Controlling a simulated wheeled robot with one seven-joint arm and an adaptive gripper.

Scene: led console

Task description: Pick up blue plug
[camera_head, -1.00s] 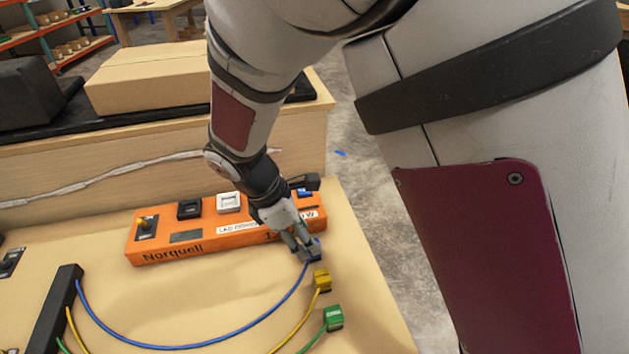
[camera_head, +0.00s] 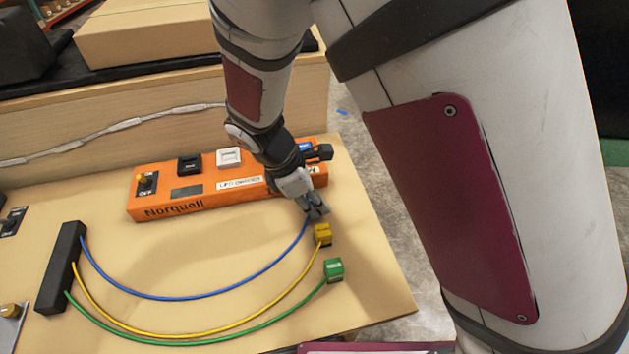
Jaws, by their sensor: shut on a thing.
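My gripper (camera_head: 318,212) points down in front of the right end of the orange console, above the wooden tabletop. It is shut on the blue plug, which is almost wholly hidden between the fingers. The blue cable (camera_head: 206,296) runs from the fingers in a curve to the black block (camera_head: 61,268) at the left. The yellow plug (camera_head: 323,234) sits just below my gripper in the picture, very close to it. The green plug (camera_head: 334,270) lies further toward the front.
The orange console (camera_head: 170,201) carries a toggle switch, a black switch and a white switch. Yellow and green cables curve across the tabletop (camera_head: 200,245). A cardboard box (camera_head: 140,32) stands on the bench behind. The table's right edge is close to my gripper.

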